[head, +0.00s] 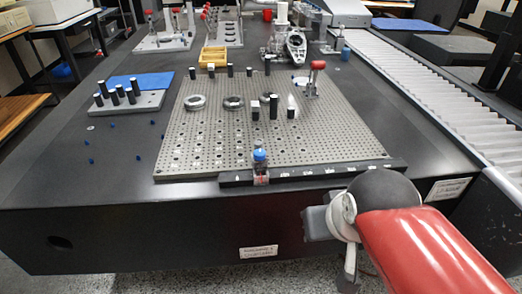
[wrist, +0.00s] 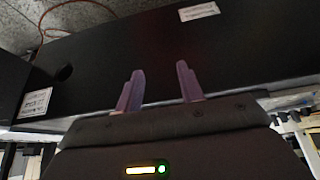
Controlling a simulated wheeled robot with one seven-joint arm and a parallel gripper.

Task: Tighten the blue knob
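The blue knob (head: 260,155) is small and sits at the front edge of the perforated grey plate (head: 215,155), on a small clamp with a reddish base. It is not seen in the wrist view. My gripper shows in the wrist view (wrist: 160,72) with two purple fingers spread apart and nothing between them. It faces the dark front side of the granite table, below the level of the knob. In the head view my red arm reaches in from the lower right, to the right of the knob. The fingers cannot be made out there.
A dark labelled rail (head: 310,171) runs along the plate's front. Black posts, rings and a red-topped clamp (head: 316,66) stand on the plate. Small blue pieces lie on the bare table at left. A ribbed white bellows (head: 420,90) lines the right side.

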